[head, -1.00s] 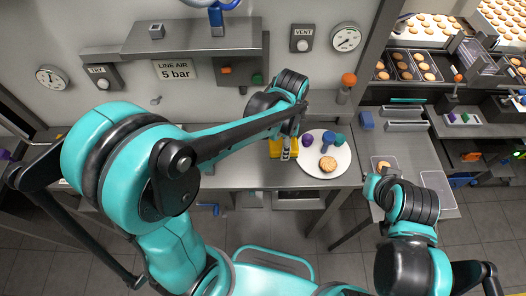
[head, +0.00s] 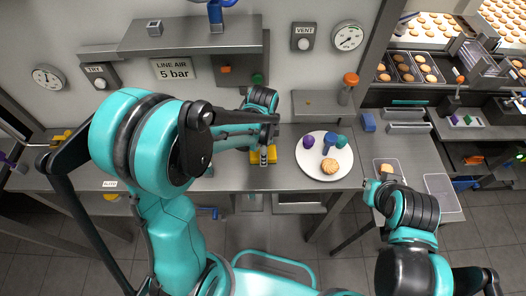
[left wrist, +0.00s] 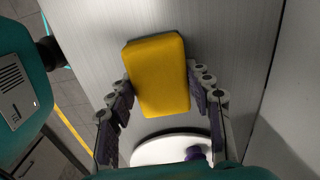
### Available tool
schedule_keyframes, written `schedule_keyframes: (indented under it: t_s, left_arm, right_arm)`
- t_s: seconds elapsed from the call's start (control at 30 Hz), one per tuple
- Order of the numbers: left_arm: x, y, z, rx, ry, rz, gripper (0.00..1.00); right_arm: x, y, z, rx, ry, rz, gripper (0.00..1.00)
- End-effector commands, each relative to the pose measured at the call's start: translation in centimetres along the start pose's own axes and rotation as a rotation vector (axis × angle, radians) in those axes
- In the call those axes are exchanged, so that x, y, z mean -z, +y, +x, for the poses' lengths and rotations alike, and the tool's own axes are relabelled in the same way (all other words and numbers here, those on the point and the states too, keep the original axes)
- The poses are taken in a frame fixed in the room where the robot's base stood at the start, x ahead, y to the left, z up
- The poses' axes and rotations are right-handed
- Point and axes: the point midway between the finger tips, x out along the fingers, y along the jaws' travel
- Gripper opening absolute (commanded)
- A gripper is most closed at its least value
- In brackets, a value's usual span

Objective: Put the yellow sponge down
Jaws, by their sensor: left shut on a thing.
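The yellow sponge (head: 272,156) is in my left gripper (head: 264,158), just left of the white round plate (head: 343,167). In the left wrist view the sponge (left wrist: 158,75) lies between the finger pads of my left gripper (left wrist: 160,108), over the grey metal worktop (left wrist: 90,25). The plate (left wrist: 150,150) shows just below it there. I cannot tell whether the sponge touches the worktop. My right arm is at the lower right in the head view, but its gripper fingers do not show.
A wall shelf (head: 190,35) is above the worktop. An orange-topped bottle (head: 348,88) stands at the back.

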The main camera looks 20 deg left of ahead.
Motion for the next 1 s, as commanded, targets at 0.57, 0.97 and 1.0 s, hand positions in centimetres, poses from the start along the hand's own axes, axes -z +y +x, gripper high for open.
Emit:
schedule_keyframes:
  t_s: [0.57,0.97,1.0]
  left_arm:
    - [0.0,0.0,-0.1,0.000,0.000,0.000,0.71]
    - [-1.1,-0.2,-6.5,0.000,0.000,0.000,0.71]
    - [-1.1,-0.3,-6.8,0.000,0.000,0.000,0.71]
  right_arm:
    - [0.1,0.0,-0.1,0.000,0.000,0.000,0.00]
    - [1.1,0.0,-1.6,0.000,0.000,0.000,0.00]
    - [1.2,0.0,-1.6,0.000,0.000,0.000,0.00]
